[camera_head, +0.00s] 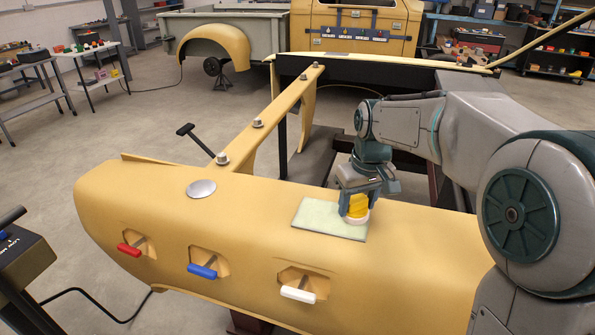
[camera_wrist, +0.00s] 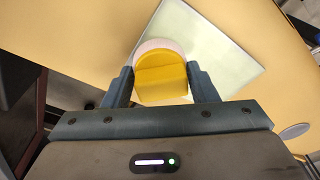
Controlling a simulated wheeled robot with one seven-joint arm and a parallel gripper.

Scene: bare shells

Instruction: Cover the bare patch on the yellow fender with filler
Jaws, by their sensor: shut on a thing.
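The yellow fender (camera_head: 130,190) is a long curved shell across the front of the head view. A silver-grey oval patch (camera_head: 201,188) shows on its top left of centre; it also shows at the right edge of the wrist view (camera_wrist: 295,131). A pale green flat rectangle (camera_head: 318,218) lies on the fender, right of the oval. My gripper (camera_head: 356,203) is shut on a yellow block-like tool (camera_wrist: 160,82) with a pale round base. The tool is over the right end of the rectangle; I cannot tell whether its base touches it. No filler is clearly recognisable.
Red (camera_head: 129,250), blue (camera_head: 202,271) and white (camera_head: 299,294) handles stick out of the fender's near side. A yellow strip with several bolts (camera_head: 270,112) runs back from it. A dark box (camera_head: 25,262) stands at the left. The fender top between rectangle and oval is clear.

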